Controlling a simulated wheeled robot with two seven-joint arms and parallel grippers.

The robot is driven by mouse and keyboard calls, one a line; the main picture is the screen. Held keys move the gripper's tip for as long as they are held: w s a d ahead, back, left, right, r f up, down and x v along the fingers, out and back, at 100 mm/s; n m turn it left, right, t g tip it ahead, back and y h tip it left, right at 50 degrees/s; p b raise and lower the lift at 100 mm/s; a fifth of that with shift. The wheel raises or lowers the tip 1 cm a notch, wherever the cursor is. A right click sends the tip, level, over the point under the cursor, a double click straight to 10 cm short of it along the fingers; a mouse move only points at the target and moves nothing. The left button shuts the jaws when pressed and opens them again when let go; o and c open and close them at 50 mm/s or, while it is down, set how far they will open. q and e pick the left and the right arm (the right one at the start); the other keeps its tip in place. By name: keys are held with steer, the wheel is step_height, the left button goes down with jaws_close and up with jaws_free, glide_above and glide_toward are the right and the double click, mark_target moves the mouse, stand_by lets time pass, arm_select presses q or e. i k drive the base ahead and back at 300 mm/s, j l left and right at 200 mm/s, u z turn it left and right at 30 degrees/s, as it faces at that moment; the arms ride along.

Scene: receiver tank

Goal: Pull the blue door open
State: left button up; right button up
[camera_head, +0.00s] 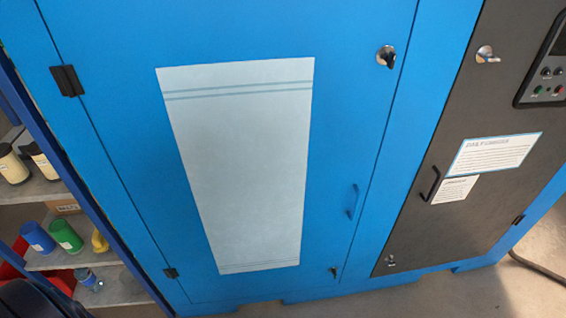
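The blue door (120,150) fills the middle of the head view and sits flush in the blue cabinet, so it looks shut. A large pale panel (240,165) covers much of its face. Its black hinges are on the left edge, an upper hinge (67,81) and a lower hinge (171,273). An upper latch (386,57) and a lower latch (334,271) also sit near the right edge. Neither of my grippers shows in this view.
A dark grey door (455,130) with a black handle (431,184), paper notices (494,154) and a control panel (548,75) is on the right. Shelves (60,190) with bottles and cups stand at the left. Bare floor (440,295) shows at lower right.

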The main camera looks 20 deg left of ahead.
mark_target(245, 137)
steer(key=u, duration=0.95)
